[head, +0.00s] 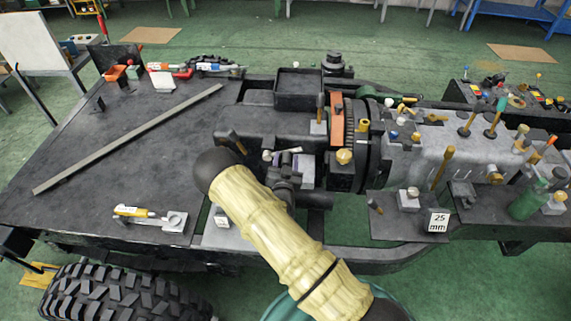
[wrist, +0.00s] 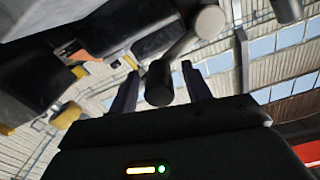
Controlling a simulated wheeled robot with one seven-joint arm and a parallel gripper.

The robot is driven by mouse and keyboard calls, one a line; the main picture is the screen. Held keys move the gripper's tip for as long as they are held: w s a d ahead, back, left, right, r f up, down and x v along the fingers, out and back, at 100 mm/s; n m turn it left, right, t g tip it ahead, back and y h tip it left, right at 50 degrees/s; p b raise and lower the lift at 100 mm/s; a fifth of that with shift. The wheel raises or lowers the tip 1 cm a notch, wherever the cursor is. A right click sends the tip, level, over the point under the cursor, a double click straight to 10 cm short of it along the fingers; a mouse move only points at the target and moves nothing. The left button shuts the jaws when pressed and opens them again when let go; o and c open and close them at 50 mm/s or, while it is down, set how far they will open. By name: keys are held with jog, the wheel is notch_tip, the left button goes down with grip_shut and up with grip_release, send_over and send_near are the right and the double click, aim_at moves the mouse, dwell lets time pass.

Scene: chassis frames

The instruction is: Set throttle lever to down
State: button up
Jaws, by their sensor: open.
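In the wrist view my gripper (wrist: 159,72) is open, its two dark fingers apart. A dark cylindrical knob (wrist: 158,84) shows between the fingers, on a grey rod that runs up to the right. I cannot tell whether the fingers touch it. No label marks the throttle lever, so I cannot tell if this knob belongs to it. In the head view several levers stand on the chassis, among them a dark-handled one (head: 236,141) and a bronze-handled one (head: 442,167). My arm covers part of the chassis there, and my fingers cannot be made out.
A flat dark plate (head: 110,150) with a long grey bar (head: 130,138) lies at the left. A grey gearbox housing (head: 440,150) with several knobs fills the right. A "25 mm" block (head: 437,221) stands near its front edge. A large tyre (head: 115,290) is at front left.

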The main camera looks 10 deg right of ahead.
jog(key=b+v, duration=0.5)
jog(key=v, duration=1.2)
jog(key=shift+s+a, duration=0.15)
jog(key=shift+s, duration=0.05)
